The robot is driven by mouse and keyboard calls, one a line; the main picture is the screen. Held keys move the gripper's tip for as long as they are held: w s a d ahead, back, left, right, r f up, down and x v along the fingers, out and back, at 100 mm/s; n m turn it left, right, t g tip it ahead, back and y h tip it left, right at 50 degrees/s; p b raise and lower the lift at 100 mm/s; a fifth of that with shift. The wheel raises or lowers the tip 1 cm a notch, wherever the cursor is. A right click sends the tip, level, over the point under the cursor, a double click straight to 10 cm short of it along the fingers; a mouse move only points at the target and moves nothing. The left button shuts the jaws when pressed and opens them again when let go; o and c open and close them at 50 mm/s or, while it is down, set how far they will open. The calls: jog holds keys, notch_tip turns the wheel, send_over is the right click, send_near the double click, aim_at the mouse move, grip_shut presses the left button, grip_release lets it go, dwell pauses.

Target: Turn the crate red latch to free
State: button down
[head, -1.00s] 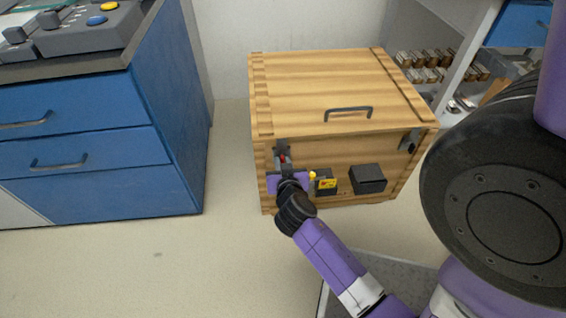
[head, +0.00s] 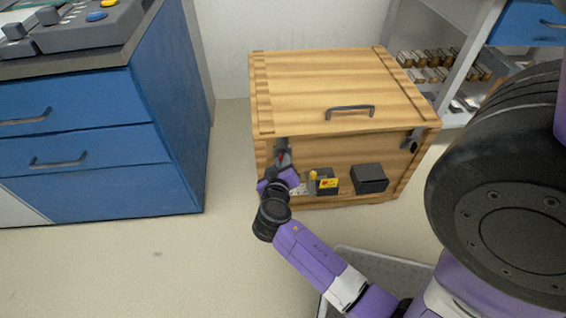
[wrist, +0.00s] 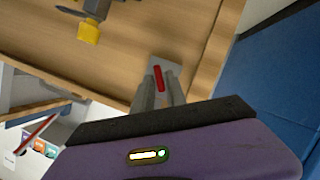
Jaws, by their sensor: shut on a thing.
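The wooden crate (head: 320,95) stands on the floor, its lid closed. The red latch (wrist: 159,78) shows in the wrist view on a grey plate, between the fingertips of my gripper (wrist: 159,88). My own wrist hides part of the crate's lower left front.
A yellow-tipped part (head: 313,176) and a dark box with a yellow label (head: 328,183) are right of my gripper. A black box (head: 369,178) sits farther right, and a dark latch (head: 411,141) at the front's right end. Blue drawers (head: 90,140) stand left.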

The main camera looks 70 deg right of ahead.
jog(key=n+h, duration=0.1)
jog(key=n, duration=0.1)
jog(key=n+g+h, duration=0.1)
jog(key=n, duration=0.1)
jog(key=n+g+h, duration=0.1)
jog(key=n, duration=0.2)
jog(key=shift+w+d+f, duration=0.1)
jog(key=shift+w+f, duration=0.2)
jog(key=shift+f, duration=0.05)
dwell(0.4)
jog(key=c, duration=1.5)
grip_release()
jog(key=shift+a+r+p, duration=0.2)
jog(key=shift+a+p, duration=0.6)
jog(key=shift+a, duration=3.1)
